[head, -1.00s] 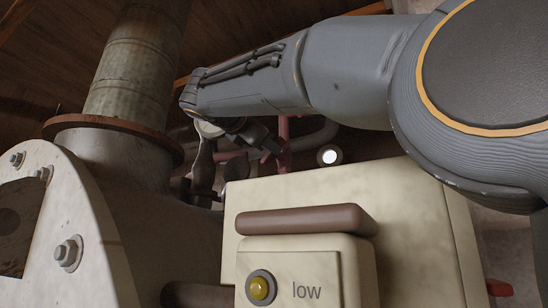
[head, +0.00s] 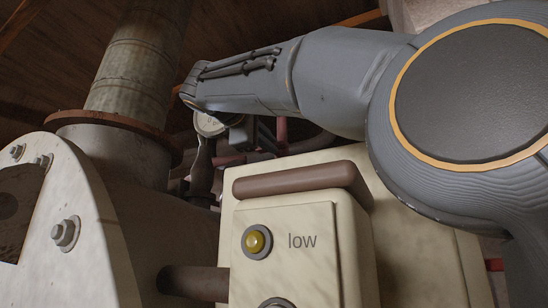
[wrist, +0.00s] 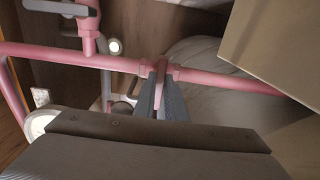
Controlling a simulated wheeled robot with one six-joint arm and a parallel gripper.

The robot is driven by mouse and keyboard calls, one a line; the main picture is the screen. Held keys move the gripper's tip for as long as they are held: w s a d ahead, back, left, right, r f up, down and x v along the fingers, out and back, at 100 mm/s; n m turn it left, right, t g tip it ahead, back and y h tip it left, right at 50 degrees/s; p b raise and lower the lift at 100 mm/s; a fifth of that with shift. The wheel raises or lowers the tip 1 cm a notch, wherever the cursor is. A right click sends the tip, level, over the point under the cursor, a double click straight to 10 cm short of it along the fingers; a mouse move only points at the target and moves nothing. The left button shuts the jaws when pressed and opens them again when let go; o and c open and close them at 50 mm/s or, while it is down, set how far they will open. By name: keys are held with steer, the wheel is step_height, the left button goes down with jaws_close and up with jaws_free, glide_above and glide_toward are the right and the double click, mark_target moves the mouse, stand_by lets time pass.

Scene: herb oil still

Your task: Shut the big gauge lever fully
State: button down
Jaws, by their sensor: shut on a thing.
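My gripper (wrist: 162,98) shows in the wrist view with its two grey fingers close together at the pink pipe (wrist: 220,79). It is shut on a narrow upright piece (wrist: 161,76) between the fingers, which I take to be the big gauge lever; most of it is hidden. How far the lever is turned cannot be told. A round pale gauge (wrist: 42,123) is partly hidden at the left, behind my gripper's body. In the head view the gauge (head: 208,124) shows beside my wrist, with my fingertips and the lever hidden there.
A pink valve with a grey handle (wrist: 60,8) is at the upper left of the wrist view. A cream panel (wrist: 277,45) is close on the right.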

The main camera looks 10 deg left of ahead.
steer(key=shift+m, duration=0.4)
steer(key=shift+f, duration=0.1)
steer(key=c, duration=1.8)
jaws_free()
steer(key=shift+b+v, duration=1)
steer(key=shift+v, duration=2.9)
